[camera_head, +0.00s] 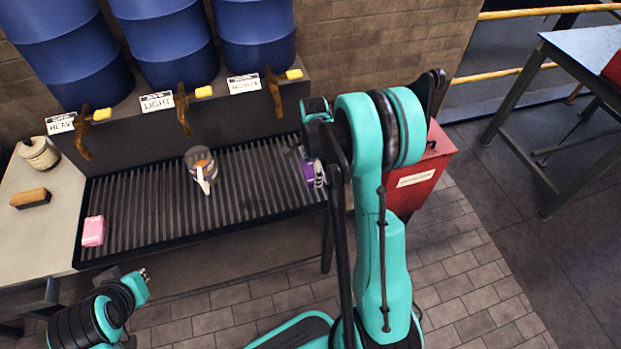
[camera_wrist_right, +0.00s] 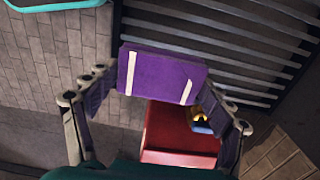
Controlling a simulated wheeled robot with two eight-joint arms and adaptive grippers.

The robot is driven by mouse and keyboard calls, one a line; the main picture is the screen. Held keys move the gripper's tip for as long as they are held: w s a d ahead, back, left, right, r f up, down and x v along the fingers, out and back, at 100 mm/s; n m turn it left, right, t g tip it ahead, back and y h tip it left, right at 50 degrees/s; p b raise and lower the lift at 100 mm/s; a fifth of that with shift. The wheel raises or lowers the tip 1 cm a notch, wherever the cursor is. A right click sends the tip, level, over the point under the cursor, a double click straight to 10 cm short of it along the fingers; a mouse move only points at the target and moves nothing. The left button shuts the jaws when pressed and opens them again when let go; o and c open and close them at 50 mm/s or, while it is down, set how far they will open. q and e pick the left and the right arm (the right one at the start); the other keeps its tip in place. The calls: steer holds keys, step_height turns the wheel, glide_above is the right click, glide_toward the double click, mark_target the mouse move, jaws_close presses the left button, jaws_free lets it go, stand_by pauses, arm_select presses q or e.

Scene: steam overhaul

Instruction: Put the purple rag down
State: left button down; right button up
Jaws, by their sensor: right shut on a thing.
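The purple rag (camera_head: 308,172) is a folded block with pale stripes, seen at the right end of the slatted drip grate (camera_head: 262,205). In the right wrist view the rag (camera_wrist_right: 160,75) sits between the two fingers of my right gripper (camera_wrist_right: 160,88), which is shut on it. In the head view my right gripper (camera_head: 318,175) is partly hidden by my own arm. Its height above the grate is hard to tell. My left gripper (camera_head: 142,274) is at the lower left, in front of the grate and away from the rag; its fingers are too small to read.
Taps with labels hang below blue drums (camera_head: 170,42). A labelled red bin (camera_head: 425,165) stands right of the grate. A brush (camera_head: 30,198) lies on the left counter.

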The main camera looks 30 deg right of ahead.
mark_target(310, 175)
steer(key=shift+w+d+f, duration=0.1)
steer(key=shift+w+f, duration=0.7)
steer(key=shift+w, duration=0.3)
step_height(310, 175, down, 4)
steer(key=shift+r+b, duration=0.1)
steer(key=shift+b, duration=1.05)
steer(key=shift+r, duration=0.1)
steer(key=shift+f, duration=0.25)
steer(key=o, duration=1.3)
steer(key=shift+c, duration=0.2)
